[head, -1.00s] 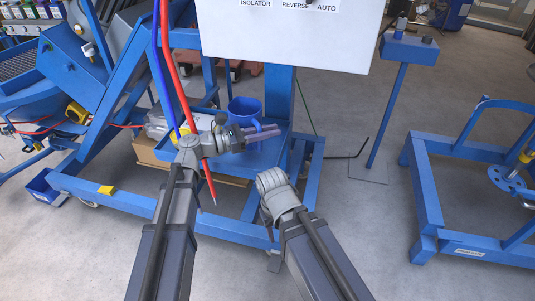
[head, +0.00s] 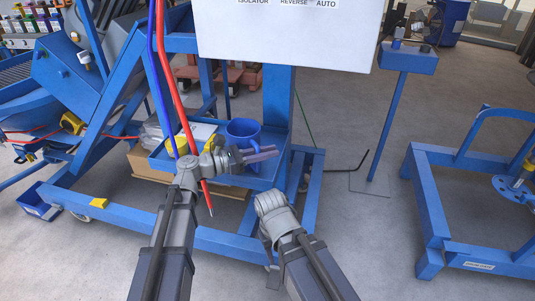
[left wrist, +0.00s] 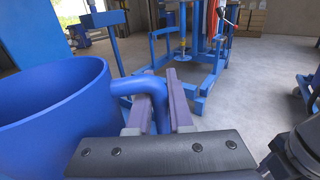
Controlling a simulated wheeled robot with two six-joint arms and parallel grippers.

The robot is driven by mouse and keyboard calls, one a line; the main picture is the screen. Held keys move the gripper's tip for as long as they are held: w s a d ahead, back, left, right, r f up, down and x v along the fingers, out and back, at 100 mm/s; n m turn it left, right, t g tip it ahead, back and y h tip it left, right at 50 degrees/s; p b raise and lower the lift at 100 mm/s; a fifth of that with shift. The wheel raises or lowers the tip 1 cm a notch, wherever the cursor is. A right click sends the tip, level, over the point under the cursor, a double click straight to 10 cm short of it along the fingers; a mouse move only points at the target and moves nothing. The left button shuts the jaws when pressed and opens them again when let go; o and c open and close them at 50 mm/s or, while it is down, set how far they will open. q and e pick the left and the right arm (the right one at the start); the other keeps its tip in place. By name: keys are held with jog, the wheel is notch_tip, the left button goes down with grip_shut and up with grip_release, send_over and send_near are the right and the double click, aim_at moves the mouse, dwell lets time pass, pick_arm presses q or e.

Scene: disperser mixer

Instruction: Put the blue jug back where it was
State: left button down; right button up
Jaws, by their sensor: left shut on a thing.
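The blue jug (head: 242,130) is upright at the blue shelf (head: 266,180) low in the machine's frame, below the white panel. I cannot tell whether its base touches the shelf. My left gripper (head: 268,153) is on the near side of the jug, its fingers pointing right. In the left wrist view the jug (left wrist: 50,100) fills the left side, and its handle runs between the fingers of the left gripper (left wrist: 160,95), which is shut on it. My right arm reaches in from the bottom; its gripper does not show.
A blue upright (head: 276,100) stands just behind and right of the jug. Red and blue cables (head: 165,80) hang in front of the frame, near my left wrist. Bags and a cardboard box (head: 150,165) lie left of the shelf. Clear floor (head: 350,230) lies to the right.

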pick_arm(q)
jog(key=shift+f, duration=0.2)
jog(key=c, duration=0.8)
grip_release()
jog(key=shift+r, duration=0.2)
jog(key=v, duration=1.2)
